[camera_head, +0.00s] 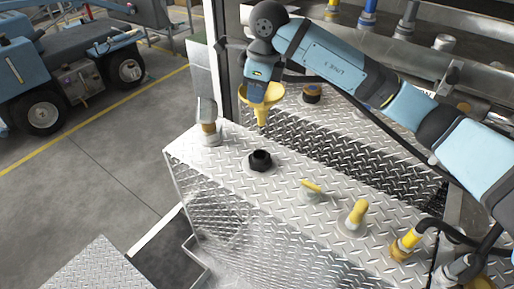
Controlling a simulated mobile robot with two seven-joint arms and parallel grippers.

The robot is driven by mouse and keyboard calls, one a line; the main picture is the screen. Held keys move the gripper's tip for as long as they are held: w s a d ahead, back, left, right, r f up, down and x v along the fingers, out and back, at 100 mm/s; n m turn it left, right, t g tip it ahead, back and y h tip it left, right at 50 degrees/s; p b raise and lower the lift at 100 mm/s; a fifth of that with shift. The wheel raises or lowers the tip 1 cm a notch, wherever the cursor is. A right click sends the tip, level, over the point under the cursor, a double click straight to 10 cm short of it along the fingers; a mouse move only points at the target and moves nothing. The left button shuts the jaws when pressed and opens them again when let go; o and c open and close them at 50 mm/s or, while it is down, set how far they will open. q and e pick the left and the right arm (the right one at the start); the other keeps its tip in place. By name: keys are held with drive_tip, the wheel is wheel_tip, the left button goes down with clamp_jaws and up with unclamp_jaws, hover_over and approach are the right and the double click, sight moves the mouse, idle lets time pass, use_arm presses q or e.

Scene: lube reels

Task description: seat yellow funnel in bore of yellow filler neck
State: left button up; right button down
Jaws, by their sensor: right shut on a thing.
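My right gripper (258,90) is shut on the yellow funnel (265,105) and holds it by its upper part, spout down. The funnel hangs upright above the diamond-plate tank top (232,160), its spout tip clear of the surface. A black neck (260,160) with a dark opening stands on the tank top, lower in the picture than the spout. A dark-topped fitting with a yellowish band (312,94) stands behind, to the right of the funnel. I cannot tell for certain which fitting is the yellow filler neck. My left gripper is not in view.
A fitting with a tan band (208,131) stands at the tank's left corner. A yellow-handled valve (311,188), a yellow-capped fitting (357,213) and a yellow hose fitting (405,244) stand to the right. A blue vehicle (70,75) is at the far left.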

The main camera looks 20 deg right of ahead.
wheel_tip(320, 180, down, 16)
drive_tip(key=p, duration=0.1)
drive_tip(key=shift+r, duration=0.15)
